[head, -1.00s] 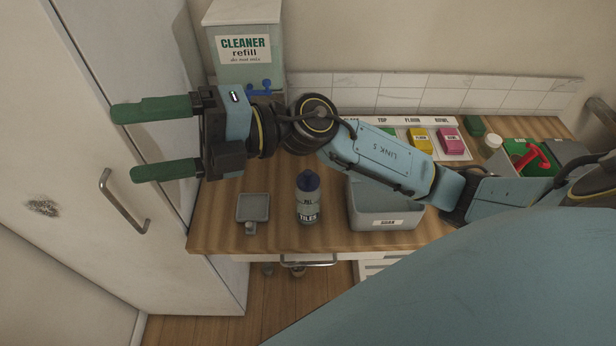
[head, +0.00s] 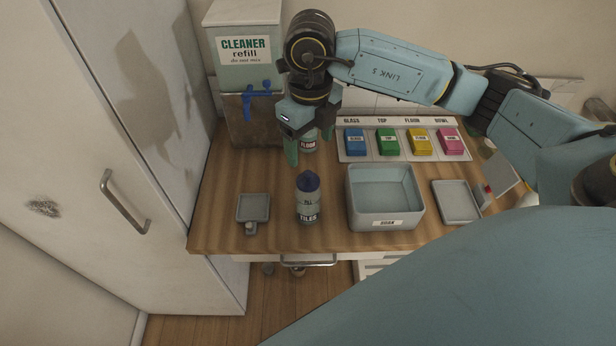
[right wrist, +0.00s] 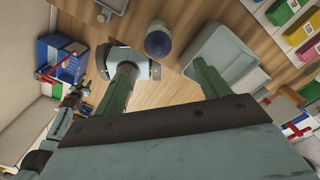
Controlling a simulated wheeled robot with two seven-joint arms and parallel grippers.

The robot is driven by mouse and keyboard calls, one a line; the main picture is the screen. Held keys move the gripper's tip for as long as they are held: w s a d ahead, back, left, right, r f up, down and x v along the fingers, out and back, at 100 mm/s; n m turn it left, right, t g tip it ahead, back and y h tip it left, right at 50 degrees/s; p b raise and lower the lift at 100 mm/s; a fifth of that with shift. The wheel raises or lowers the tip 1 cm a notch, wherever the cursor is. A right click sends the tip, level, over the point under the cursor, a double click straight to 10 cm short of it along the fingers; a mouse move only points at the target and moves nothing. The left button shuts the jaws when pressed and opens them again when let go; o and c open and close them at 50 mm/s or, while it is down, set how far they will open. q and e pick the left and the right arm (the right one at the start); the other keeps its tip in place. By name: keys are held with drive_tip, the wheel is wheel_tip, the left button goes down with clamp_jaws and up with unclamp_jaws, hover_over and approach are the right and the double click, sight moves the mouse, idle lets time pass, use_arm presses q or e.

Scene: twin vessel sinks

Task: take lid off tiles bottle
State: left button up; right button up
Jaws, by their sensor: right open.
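The tiles bottle (head: 307,208) stands upright on the wooden counter, with its dark blue lid (head: 307,181) on top. In the right wrist view the lid (right wrist: 158,41) shows from above, just beyond the fingertips. My right gripper (head: 308,150) points down behind the tiles bottle in the head view, its green fingers apart. Nothing is held between the fingers, and they do not touch the tiles bottle. My left gripper is not seen.
A small grey dish (head: 253,207) stands left of the bottle and a grey soak basin (head: 385,220) right of it. A grey tray (head: 457,202) lies further right. Coloured sponges on a rack (head: 401,155) and a cleaner refill tank (head: 246,75) are behind.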

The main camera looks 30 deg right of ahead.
sight(308, 173)
wheel_tip(308, 173, down, 10)
drive_tip(key=shift+a+r+p, duration=0.15)
drive_tip(key=shift+p, duration=0.55)
drive_tip(key=c, duration=1)
